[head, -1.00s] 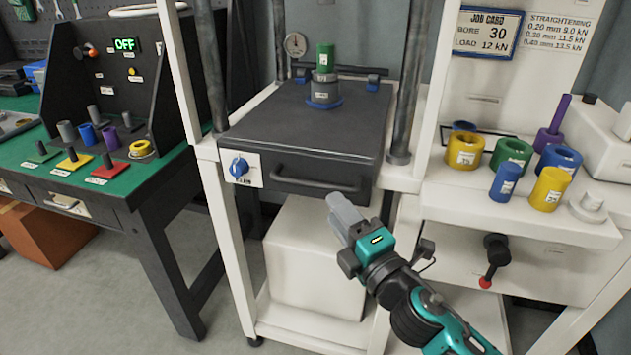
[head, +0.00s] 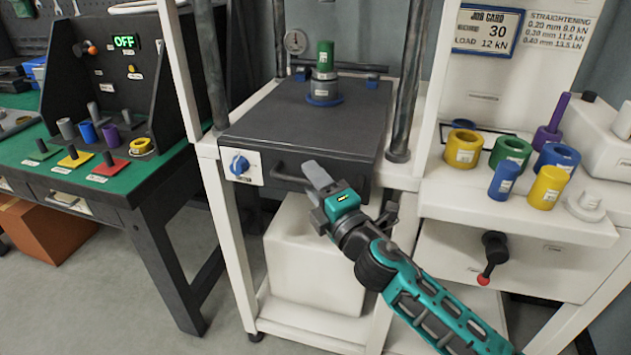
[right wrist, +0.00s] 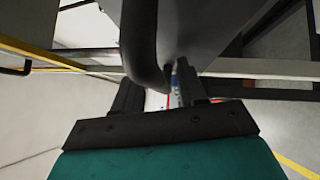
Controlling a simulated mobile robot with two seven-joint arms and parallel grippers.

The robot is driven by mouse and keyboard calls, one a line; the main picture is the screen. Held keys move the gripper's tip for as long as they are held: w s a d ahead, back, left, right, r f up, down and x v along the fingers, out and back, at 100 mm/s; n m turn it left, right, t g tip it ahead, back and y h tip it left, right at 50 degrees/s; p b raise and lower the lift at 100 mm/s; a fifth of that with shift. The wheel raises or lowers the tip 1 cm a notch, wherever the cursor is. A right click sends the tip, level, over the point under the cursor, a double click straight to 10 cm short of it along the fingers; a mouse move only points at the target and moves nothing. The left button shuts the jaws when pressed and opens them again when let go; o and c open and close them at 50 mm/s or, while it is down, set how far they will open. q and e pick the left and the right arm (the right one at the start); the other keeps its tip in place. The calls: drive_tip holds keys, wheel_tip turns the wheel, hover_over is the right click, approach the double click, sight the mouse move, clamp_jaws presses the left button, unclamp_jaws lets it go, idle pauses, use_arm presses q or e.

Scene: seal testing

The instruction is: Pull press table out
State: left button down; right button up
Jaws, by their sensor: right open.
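The press table (head: 262,125) is a dark grey slab in the white press frame. A green cylinder (head: 325,54) stands on a grey and blue stack (head: 324,90) on top of it. A dark bar handle (head: 288,178) runs along its front face; my right gripper hides the handle's right part. My right gripper (head: 316,174) is open at the handle. In the right wrist view, the handle (right wrist: 144,45) comes down between the two fingers of the gripper (right wrist: 160,95); I cannot tell whether they touch it. My left gripper is not in view.
A blue knob (head: 240,165) sits left of the handle. Press columns (head: 408,80) rise beside the table. A white shelf (head: 450,200) with coloured rings and cylinders is at right, above a red-tipped lever (head: 490,262). A green-topped bench (head: 85,175) stands at left.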

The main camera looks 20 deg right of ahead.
clamp_jaws()
idle(0.4)
